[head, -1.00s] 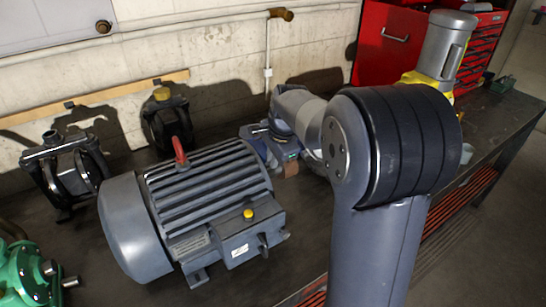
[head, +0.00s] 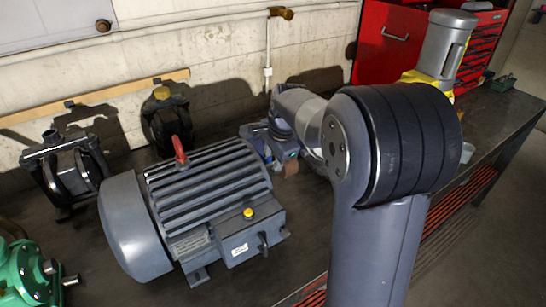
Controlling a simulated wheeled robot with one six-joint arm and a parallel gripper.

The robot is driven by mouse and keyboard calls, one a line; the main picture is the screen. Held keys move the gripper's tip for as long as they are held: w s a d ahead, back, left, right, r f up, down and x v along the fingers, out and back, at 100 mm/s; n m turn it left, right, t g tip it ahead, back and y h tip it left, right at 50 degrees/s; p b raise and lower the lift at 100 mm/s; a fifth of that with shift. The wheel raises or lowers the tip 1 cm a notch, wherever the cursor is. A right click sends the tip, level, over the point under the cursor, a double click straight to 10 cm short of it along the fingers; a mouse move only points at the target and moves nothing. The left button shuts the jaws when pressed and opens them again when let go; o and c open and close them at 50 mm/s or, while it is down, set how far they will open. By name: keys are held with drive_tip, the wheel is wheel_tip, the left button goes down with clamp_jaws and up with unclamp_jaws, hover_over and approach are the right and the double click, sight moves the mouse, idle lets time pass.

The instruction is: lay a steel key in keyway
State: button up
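No steel key and no keyway can be made out in the head view. A large grey finned electric motor (head: 205,205) stands on the dark bench, with a red lifting eye on top and a yellow cap on its terminal box. Its rounded cover faces left; no shaft shows at its right end. My arm fills the right middle, its forearm reaching back toward the wall.
A green machine (head: 25,275) is at the lower left. Two dark housings, one at the left (head: 65,170) and one near the wall (head: 168,120), stand behind the motor. A red tool cabinet (head: 390,40) is at the back right. The bench in front of the motor is clear.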

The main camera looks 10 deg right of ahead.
drive_tip(key=shift+r, duration=0.1)
drive_tip(key=v, duration=1)
drive_tip(key=shift+r+b, duration=0.25)
drive_tip(key=shift+b, duration=0.1)
drive_tip(key=shift+s, duration=0.1)
drive_tip(key=x, duration=1)
drive_tip(key=shift+f+p, duration=0.15)
drive_tip(key=shift+p, duration=0.25)
drive_tip(key=shift+w+p, duration=0.2)
drive_tip(key=shift+p, duration=0.1)
drive_tip(key=shift+p+v, duration=0.35)
drive_tip(key=shift+v, duration=0.5)
drive_tip(key=shift+w+a, duration=0.1)
drive_tip(key=shift+w, duration=0.05)
